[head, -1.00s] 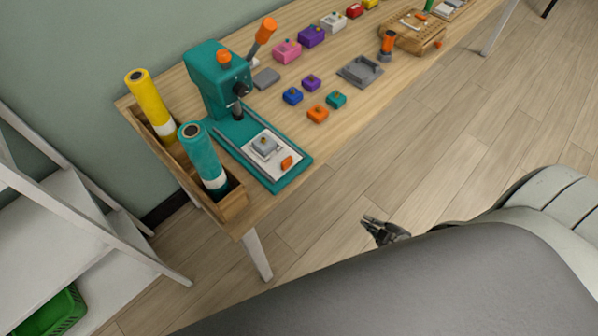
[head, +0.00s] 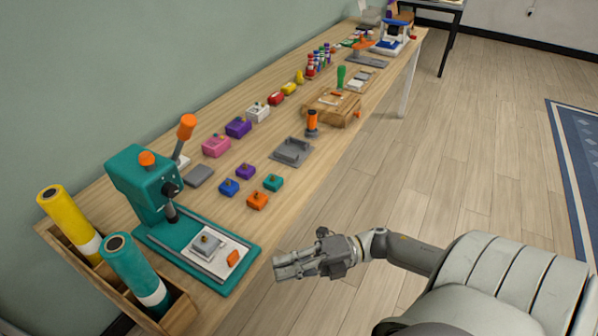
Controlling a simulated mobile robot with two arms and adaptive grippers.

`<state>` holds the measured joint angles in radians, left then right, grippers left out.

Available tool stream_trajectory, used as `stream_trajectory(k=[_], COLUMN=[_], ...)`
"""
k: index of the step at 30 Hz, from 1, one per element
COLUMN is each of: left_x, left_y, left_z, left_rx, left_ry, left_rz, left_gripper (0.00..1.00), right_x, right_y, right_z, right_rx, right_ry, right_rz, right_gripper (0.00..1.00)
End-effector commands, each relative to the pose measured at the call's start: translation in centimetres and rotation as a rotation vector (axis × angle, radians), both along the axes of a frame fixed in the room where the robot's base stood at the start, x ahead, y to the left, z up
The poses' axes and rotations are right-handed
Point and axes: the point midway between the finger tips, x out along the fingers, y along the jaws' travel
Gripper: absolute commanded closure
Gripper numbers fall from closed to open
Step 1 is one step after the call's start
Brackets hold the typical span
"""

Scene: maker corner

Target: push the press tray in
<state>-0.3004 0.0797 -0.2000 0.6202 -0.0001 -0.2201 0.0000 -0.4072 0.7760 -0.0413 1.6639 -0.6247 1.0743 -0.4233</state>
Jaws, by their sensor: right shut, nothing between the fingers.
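The teal press (head: 140,180) stands at the near left end of the wooden bench, with an orange-tipped lever. Its white press tray (head: 222,257) is slid out along the teal base toward the bench's front edge. A grey block (head: 206,244) and a small orange piece (head: 233,258) sit on the tray. My right gripper (head: 278,267) is shut and empty, just to the right of the front end of the press base, by the bench edge. Whether it touches the base I cannot tell. My left gripper is not in view.
A wooden box with a yellow roll (head: 70,222) and a teal roll (head: 136,274) stands left of the press. Small coloured blocks (head: 257,200) and a grey fixture (head: 292,151) lie to its right. The floor in front of the bench is clear.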

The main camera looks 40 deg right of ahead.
Motion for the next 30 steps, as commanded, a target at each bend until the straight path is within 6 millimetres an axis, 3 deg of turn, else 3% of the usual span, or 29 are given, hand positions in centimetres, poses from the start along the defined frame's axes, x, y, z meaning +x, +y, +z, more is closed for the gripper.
stream_trajectory(k=[6,15,30], left_x=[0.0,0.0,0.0], left_y=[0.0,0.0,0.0], left_z=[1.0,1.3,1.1], left_rx=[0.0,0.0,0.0], left_ry=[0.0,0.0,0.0], left_rz=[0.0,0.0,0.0], left_gripper=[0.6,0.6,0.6], right_x=[2.3,5.1,5.8], right_y=[4.0,4.9,5.1], right_z=[0.3,0.0,-0.1], right_rx=[0.001,0.001,0.001], right_ry=[-0.004,0.0,0.0], right_rz=[-0.003,-0.003,-0.002], right_gripper=[1.0,1.0,1.0])
